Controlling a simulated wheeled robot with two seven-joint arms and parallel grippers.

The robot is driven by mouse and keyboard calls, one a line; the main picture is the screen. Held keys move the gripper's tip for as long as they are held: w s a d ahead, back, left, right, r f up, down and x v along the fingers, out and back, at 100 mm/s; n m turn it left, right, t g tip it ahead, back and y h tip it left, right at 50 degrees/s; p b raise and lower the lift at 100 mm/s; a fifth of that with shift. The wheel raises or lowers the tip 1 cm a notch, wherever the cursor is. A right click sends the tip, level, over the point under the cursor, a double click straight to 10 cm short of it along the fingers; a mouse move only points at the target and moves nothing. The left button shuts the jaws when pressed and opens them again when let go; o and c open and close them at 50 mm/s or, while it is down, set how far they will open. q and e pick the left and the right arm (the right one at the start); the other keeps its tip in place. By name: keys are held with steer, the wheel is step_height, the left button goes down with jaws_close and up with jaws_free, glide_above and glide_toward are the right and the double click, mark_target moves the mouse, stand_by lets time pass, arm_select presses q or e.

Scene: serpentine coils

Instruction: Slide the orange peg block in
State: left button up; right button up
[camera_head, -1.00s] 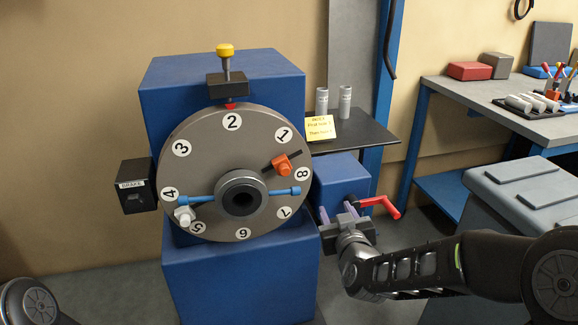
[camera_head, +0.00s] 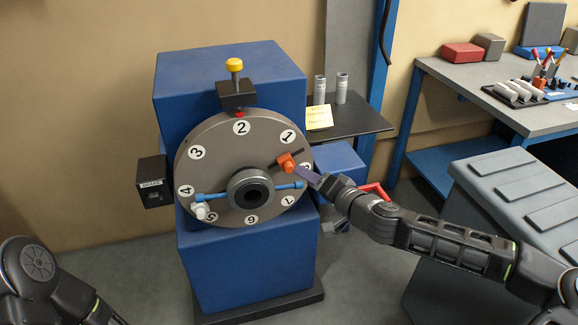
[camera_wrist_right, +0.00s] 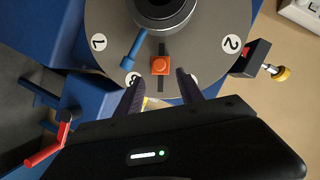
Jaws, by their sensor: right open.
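The orange peg block (camera_head: 287,163) sits on a dark radial slot in the grey numbered disc (camera_head: 222,153), between the 1 and 8 marks. My right gripper (camera_head: 306,172) is in front of the disc at the block's lower right, hiding most of the 8. In the right wrist view, the orange block (camera_wrist_right: 161,66) lies between and just beyond the tips of the open right gripper (camera_wrist_right: 159,76), with a gap on each side. My left arm (camera_head: 45,280) shows at the lower left, but its gripper is outside the view.
A blue bar (camera_head: 289,186) crosses the disc by the hub (camera_head: 251,191), with a white block (camera_head: 201,211) at its left. A yellow-topped plunger (camera_head: 234,66) stands above the disc. A red crank handle (camera_head: 376,190) is behind my right arm. A brake box (camera_head: 153,181) is left.

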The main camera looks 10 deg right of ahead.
mark_target(290, 170)
steer(key=shift+f, duration=0.1)
steer(key=shift+p+x, duration=0.45)
steer(key=shift+x, duration=3.45)
steer(key=shift+s, duration=0.1)
steer(key=shift+c, duration=0.4)
jaws_close()
steer(key=shift+a+f, duration=0.15)
